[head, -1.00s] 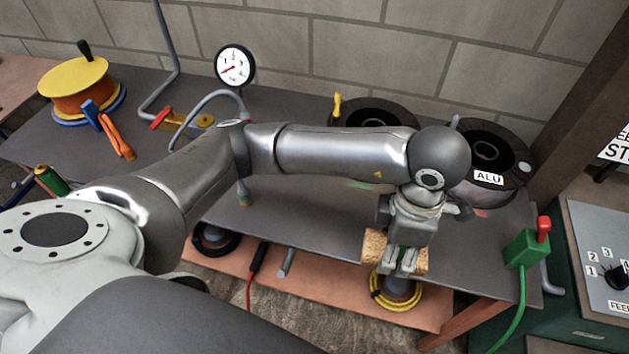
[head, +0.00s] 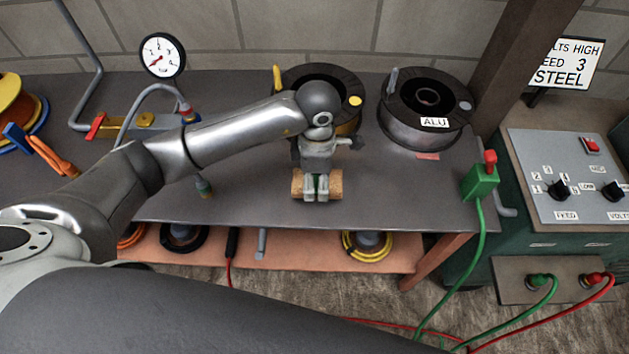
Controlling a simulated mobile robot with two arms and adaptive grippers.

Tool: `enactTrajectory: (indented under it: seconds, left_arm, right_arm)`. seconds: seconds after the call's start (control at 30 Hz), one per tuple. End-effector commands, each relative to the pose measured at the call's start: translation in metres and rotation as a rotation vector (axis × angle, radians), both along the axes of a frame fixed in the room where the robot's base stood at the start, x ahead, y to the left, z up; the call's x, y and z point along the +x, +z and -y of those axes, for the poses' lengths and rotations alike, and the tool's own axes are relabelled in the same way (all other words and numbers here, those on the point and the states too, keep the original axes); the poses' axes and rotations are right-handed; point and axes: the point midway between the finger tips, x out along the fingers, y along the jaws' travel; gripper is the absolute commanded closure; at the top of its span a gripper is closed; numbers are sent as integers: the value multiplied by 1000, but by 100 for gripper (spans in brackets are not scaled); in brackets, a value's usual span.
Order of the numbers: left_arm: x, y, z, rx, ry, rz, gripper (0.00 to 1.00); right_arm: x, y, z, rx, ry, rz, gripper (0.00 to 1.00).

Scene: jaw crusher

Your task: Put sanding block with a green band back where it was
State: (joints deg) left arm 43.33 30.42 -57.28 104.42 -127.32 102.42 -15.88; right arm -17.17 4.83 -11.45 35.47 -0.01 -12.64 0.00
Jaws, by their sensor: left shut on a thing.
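The sanding block (head: 298,186) is a brown cork-like block with a green band around its middle. My left gripper (head: 317,197) points down and is shut on it at the band, which shows only in part between the fingers. In the picture the block lies over the grey bench top (head: 250,212), near its front edge. I cannot tell whether it touches the top. My right gripper is not in view.
Two dark spools, one behind the gripper (head: 348,82) and one labelled ALU (head: 398,128), stand at the back. A pressure gauge (head: 162,56) is at left. A green clamp (head: 480,182) sits at the right edge. Bench top right of the block is clear.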

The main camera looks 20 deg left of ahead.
Motion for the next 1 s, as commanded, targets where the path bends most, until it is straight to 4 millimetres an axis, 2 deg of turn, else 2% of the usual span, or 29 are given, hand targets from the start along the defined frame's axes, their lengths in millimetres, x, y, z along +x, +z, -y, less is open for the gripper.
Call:
enactTrajectory:
  seconds: [0.17,0.3,0.4,0.77,0.8,0.93,1.0]
  left_arm:
    - [7,-14,-9,2,2,-4,68]
    - [6,-34,-7,0,0,-5,68]
    - [7,-41,-7,1,0,-1,68]
    - [7,-47,-7,0,-1,1,68]
    - [7,-46,-7,0,0,1,43]
    - [7,-45,-7,0,0,0,26]
    - [7,-45,-7,0,0,0,24]
  right_arm:
    - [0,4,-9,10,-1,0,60]
    - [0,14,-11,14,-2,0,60]
    - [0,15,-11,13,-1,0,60]
    - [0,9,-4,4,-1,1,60]
    - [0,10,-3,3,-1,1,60]
    - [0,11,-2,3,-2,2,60]
    - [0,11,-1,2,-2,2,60]
